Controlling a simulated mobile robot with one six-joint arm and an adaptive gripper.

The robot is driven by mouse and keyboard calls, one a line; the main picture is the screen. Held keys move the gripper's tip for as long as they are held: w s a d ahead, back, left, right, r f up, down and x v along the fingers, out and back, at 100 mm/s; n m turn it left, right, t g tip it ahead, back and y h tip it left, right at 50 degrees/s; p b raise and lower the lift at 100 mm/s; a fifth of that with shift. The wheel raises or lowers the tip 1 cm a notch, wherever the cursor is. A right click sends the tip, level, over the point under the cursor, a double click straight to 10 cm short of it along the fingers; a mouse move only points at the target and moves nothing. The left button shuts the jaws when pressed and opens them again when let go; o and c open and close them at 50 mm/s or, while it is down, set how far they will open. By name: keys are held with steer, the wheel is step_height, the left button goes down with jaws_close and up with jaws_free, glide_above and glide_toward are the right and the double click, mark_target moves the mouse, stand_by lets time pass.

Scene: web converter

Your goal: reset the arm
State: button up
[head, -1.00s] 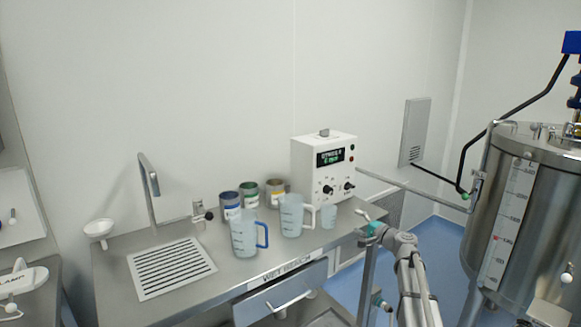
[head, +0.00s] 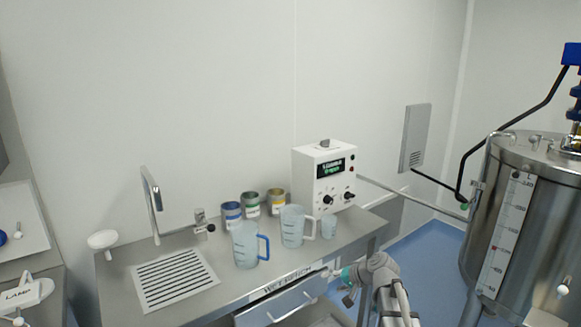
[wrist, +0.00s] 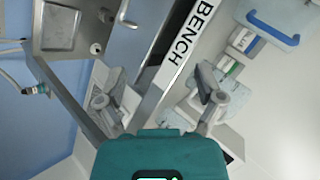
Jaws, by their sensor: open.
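My gripper (head: 332,276) is at the front edge of the steel bench (head: 215,252), near its right part and beside the drawer (head: 283,303). In the wrist view my gripper (wrist: 155,90) has its two grey fingers spread wide, with nothing between them. The BENCH label (wrist: 180,48) on the bench edge shows beyond the fingers. My arm reaches in from the lower right in the head view. Whether the fingers touch the bench or drawer cannot be told.
A steel tank (head: 515,235) stands at right. Blue floor (head: 425,245) lies between.

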steer(key=s+d+n+g+h+p, duration=0.1)
steer(key=s+h, duration=0.3)
steer(key=s, duration=0.6)
steer(key=s+d+f+n+g+h+p, duration=0.1)
steer(key=s+d+n+g+h+p, duration=0.1)
steer(key=s, duration=0.7)
steer(key=g+h+p, duration=0.1)
steer(key=g+h, duration=0.1)
steer(key=shift+s+d+g+p, duration=0.3)
steer(key=shift+s+d+p, duration=0.1)
steer(key=shift+a+f, duration=0.1)
stand_by(0.4)
